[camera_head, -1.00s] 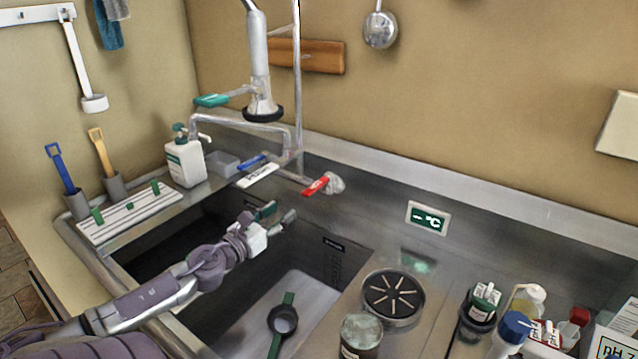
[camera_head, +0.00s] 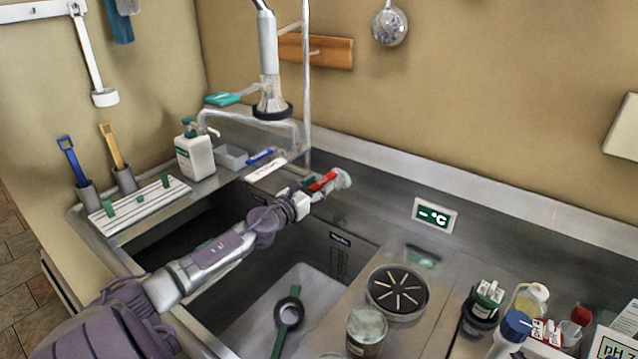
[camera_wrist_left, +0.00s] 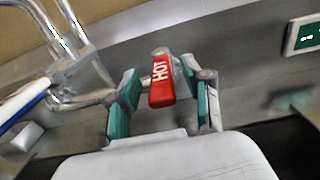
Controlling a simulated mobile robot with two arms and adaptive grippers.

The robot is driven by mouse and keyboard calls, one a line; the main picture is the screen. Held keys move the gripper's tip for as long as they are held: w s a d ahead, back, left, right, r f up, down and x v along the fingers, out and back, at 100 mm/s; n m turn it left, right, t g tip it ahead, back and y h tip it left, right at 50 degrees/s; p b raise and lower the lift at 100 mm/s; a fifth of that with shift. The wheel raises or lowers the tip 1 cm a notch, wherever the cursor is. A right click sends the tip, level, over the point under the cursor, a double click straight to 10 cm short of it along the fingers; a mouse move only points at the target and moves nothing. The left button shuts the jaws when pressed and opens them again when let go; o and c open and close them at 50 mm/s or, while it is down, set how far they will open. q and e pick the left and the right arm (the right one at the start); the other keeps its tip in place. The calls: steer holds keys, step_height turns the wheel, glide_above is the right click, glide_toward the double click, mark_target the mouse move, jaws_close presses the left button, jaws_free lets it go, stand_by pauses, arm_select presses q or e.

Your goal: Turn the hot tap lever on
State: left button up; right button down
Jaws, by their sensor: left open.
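The red hot tap lever (camera_head: 322,182) sits on the steel back ledge of the sink, at the right end of the tap. It also shows in the left wrist view (camera_wrist_left: 161,82), with "HOT" in white on it. My left gripper (camera_head: 311,188) is at the lever in the head view. In the left wrist view the gripper (camera_wrist_left: 160,108) is open, with one teal-padded finger on each side of the lever. Gaps show between the lever and both fingers. My right gripper is not in view.
A blue lever (camera_head: 261,156) and the spray tap (camera_head: 270,80) stand left of the hot lever. The sink basin (camera_head: 310,300) lies below my left arm. Bottles and jars crowd the right counter.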

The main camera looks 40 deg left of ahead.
arm_select(q)
steer(key=shift+w, duration=0.4)
jaws_close()
